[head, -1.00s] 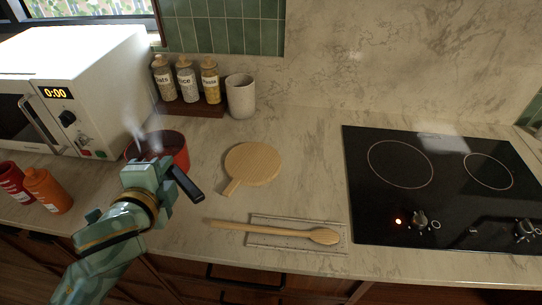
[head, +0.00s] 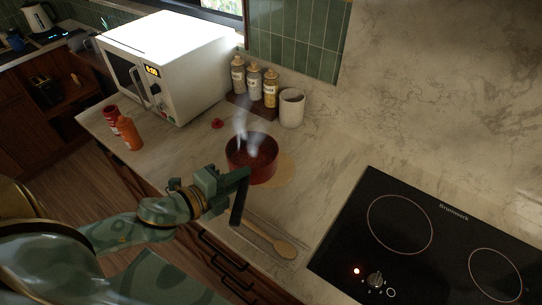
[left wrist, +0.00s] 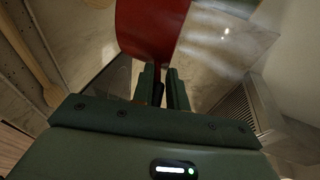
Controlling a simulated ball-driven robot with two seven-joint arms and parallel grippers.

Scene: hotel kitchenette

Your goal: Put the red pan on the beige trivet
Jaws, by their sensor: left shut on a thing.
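The red pan (head: 250,168), with steam rising from it, is over the left part of the beige trivet (head: 284,172), a round wooden board whose right side shows. The pan hides the rest of the trivet. I cannot tell whether the pan touches it. My left gripper (head: 238,183) is shut on the pan's black handle (head: 240,203), in front of the pan. In the left wrist view, the red pan (left wrist: 145,28) lies beyond the fingers (left wrist: 163,80), with the dark handle between them. My right gripper is not in view.
A wooden spoon (head: 272,240) lies on a flat rest at the counter front. The black hob (head: 440,245) with a lit red light is right. A white cup (head: 291,108), several jars (head: 254,84) and the microwave (head: 178,60) stand behind. Red and orange bottles (head: 130,133) stand left.

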